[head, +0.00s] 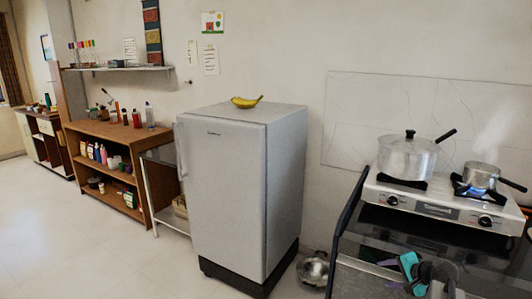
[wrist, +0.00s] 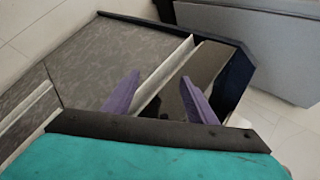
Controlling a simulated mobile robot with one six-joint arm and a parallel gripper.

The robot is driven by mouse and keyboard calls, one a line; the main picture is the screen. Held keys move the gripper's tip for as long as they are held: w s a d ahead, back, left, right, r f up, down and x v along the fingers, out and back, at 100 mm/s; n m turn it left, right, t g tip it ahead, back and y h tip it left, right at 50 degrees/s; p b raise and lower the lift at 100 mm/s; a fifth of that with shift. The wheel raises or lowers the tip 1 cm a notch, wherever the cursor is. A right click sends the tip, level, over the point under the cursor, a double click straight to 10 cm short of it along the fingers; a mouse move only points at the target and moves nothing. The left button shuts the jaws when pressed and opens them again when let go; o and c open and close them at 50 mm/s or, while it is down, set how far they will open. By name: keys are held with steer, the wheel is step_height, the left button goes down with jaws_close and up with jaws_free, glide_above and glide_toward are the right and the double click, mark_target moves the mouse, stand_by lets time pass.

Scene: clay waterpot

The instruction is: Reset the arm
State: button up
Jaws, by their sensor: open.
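My gripper (head: 390,274) is low at the right of the head view, over the near end of the dark counter (head: 352,279). Its teal body and dark bracket show there. In the wrist view my gripper (wrist: 160,96) has its two purple fingers spread apart, with nothing held between them. A pale metal strip and the counter's dark edge lie beyond the fingers. I cannot tell the exact gap between the fingers and the counter.
A two-burner stove (head: 440,205) holds a lidded pot (head: 407,160) and a small steaming pan (head: 480,177) with a flame under it. A grey fridge (head: 235,200) with a banana (head: 246,102) on top stands left. A metal bowl (head: 314,270) sits on the floor between. Floor at left is clear.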

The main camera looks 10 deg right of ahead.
steer(key=s+a+f+n+g, duration=0.1)
steer(key=a+f+n+g, duration=0.4)
steer(key=a, duration=0.6)
steer(key=s+a+f+n, duration=0.1)
steer(key=a+f+n, duration=0.1)
steer(key=a+f, duration=0.65)
steer(key=s+a+f+n+g+h, duration=0.1)
steer(key=s+a+f+n+g, duration=0.1)
steer(key=s+a+n, duration=0.45)
steer(key=s+a+f+n+g+h, duration=0.1)
steer(key=s+a+f+g, duration=0.2)
steer(key=a, duration=0.7)
steer(key=s+f+g+b, duration=0.1)
steer(key=s+f+g, duration=0.1)
steer(key=s+f, duration=0.8)
steer(key=s+f+g+b, duration=0.1)
steer(key=s+f+g, duration=0.1)
steer(key=s+f, duration=0.8)
steer(key=s, duration=0.5)
steer(key=shift+s+d+f+b, duration=0.2)
steer(key=shift+s+f+b, duration=0.1)
steer(key=shift+s+f, duration=0.1)
